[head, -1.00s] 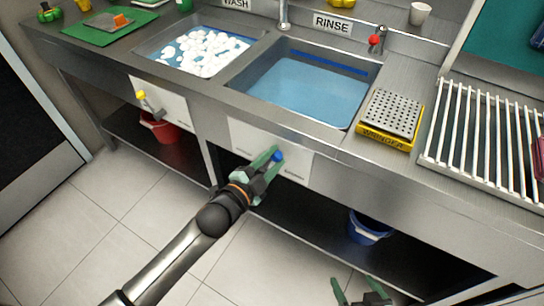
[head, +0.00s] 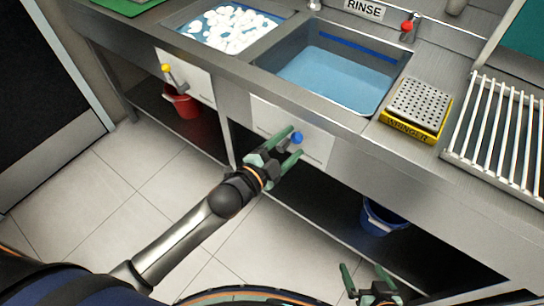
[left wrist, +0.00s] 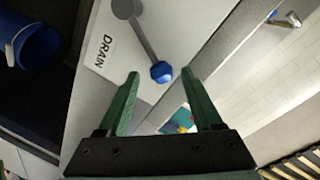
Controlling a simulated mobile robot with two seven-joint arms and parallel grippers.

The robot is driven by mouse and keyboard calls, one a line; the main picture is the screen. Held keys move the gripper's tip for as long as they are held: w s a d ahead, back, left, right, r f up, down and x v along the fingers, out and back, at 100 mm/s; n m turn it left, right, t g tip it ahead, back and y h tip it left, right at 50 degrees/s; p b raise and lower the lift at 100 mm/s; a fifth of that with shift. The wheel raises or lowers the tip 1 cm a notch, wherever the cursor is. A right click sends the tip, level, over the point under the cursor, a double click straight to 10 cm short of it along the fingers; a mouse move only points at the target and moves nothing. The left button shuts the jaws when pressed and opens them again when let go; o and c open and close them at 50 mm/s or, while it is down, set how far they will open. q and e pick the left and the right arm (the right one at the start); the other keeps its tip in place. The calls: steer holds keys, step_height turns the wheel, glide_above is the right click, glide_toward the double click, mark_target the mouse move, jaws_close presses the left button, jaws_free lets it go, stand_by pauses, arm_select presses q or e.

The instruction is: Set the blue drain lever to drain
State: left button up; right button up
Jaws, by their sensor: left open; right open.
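The blue drain lever shows as a grey arm with a blue knob (head: 297,138) on the white panel below the rinse sink. In the left wrist view the blue knob (left wrist: 161,72) is at the lower end of the grey arm, and the DRAIN label (left wrist: 103,50) is to its left. My left gripper (head: 292,145) is open at the knob. In the left wrist view the knob appears between the two green fingertips, with gaps on both sides; its depth relative to them is unclear. My right gripper (head: 365,268) is open and empty, low in the head view.
The rinse sink (head: 340,80) holds water. A second lever with a yellow knob (head: 166,68) is on the panel to the left. A blue bucket (head: 382,217) and a red bucket (head: 182,102) are under the counter.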

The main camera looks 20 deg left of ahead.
arm_select(q)
steer(key=v, duration=1.1)
steer(key=s+a+f+n+g+y+p, duration=0.2)
steer(key=s+f+n+g+p, duration=0.1)
steer(key=s+f+n+p, duration=0.1)
steer(key=s+a+f+n+g+y+p, duration=0.1)
steer(key=s+f+n+g+y+p, duration=0.1)
steer(key=s+f+n, duration=0.4)
steer(key=f+n+g+p, duration=0.1)
steer(key=n, duration=0.2)
steer(key=shift+s+a+f+y+p, duration=0.2)
steer(key=shift+s+a+y+p, duration=0.1)
steer(key=shift+a+p, duration=0.05)
steer(key=shift+a, duration=0.1)
